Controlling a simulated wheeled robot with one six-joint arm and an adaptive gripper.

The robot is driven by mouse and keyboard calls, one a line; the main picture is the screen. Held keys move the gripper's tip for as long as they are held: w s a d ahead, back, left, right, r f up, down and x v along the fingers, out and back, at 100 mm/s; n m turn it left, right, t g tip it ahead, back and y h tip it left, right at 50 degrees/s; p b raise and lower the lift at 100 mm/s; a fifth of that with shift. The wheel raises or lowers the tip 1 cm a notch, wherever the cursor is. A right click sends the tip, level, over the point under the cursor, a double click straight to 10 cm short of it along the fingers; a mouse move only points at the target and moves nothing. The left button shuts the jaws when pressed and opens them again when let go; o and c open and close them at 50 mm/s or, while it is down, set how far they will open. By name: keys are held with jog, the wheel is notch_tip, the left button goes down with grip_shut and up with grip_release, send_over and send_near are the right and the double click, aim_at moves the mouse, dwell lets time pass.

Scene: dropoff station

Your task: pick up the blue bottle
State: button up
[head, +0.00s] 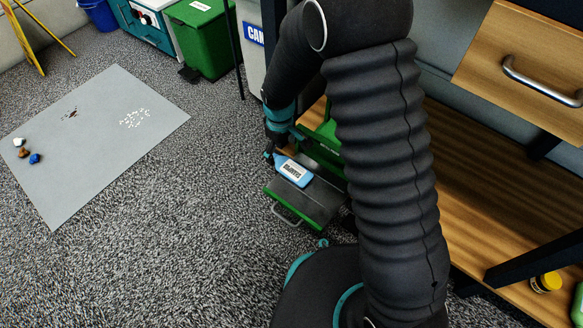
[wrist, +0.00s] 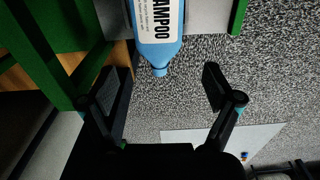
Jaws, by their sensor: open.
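The blue bottle (head: 294,171) has a white label and lies on its side on a grey tray or open drawer (head: 318,209) with green edges. In the wrist view the bottle (wrist: 158,52) enters from the top, cap pointing toward my gripper, with part of the word SHAMPOO readable. My gripper (wrist: 163,80) is open and empty, its two fingers spread on either side of the line of the cap. The cap tip sits just short of the space between the fingertips. In the head view my gripper (head: 271,155) is at the bottle's upper-left end, partly hidden by my arm.
Green panels (wrist: 52,52) and a wooden board (wrist: 75,58) stand close left of my fingers in the wrist view. A wooden shelf (head: 480,220) lies right of my arm. A grey mat (head: 100,150) with small items lies on the carpet. Open carpet is at left.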

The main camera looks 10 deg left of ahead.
aim_at(282, 160)
jog(key=shift+w+a+f+b, duration=0.1)
jog(key=shift+f+b, duration=0.15)
jog(key=shift+f, duration=1.2)
jog(key=shift+w+f+b, duration=0.1)
jog(key=shift+f+b, duration=0.1)
jog(key=shift+f, duration=1.25)
jog(key=shift+c, duration=0.2)
jog(key=c, duration=0.9)
